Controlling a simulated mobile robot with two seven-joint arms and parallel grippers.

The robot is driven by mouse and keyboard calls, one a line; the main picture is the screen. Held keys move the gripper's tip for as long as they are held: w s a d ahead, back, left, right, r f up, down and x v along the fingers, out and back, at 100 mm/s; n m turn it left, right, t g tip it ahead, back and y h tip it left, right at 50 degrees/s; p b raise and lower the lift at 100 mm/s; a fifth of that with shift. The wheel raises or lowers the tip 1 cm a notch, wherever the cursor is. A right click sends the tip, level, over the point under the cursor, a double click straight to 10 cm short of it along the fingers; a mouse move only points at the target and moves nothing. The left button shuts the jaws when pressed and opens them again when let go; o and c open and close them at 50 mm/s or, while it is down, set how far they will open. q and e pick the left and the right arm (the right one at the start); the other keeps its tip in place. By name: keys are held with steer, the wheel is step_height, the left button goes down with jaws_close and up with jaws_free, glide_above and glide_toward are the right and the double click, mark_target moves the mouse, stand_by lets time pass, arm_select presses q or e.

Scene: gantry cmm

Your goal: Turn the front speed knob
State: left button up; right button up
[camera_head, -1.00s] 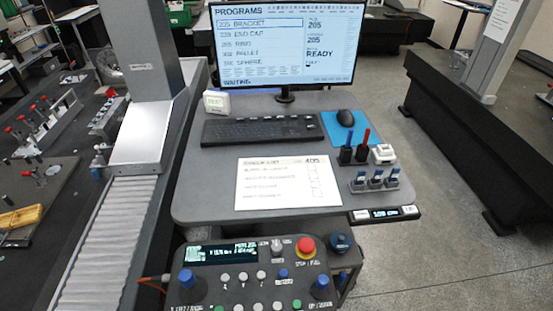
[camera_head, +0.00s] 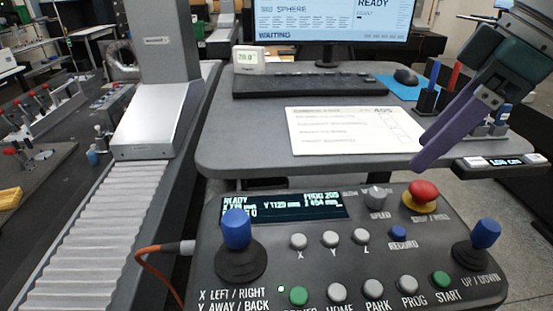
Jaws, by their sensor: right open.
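The speed knob (camera_head: 376,197) is a small grey knob on the top of the dark control box (camera_head: 260,270), right of its lit display (camera_head: 285,206) and left of the red stop button (camera_head: 422,196). The word SPEED is printed below it. My right gripper (camera_head: 425,155) comes in from the upper right, with purple fingers pointing down and left. It is open and empty, above and to the right of the knob, apart from it. My left gripper is not in view.
Two blue-topped joysticks (camera_head: 237,230) (camera_head: 486,233) stand up from the box at left and right. Several buttons lie between them. Behind is a grey desk (camera_head: 250,140) with a paper sheet (camera_head: 350,130), keyboard (camera_head: 300,84) and monitor (camera_head: 330,20). An orange cable (camera_head: 152,252) enters the box's left side.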

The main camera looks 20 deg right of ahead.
mark_target(379, 193)
steer(key=x, duration=1)
steer(key=shift+w+d+r+p, duration=0.1)
steer(key=shift+w+d+p, duration=0.05)
steer(key=shift+p, duration=0.25)
jaws_close()
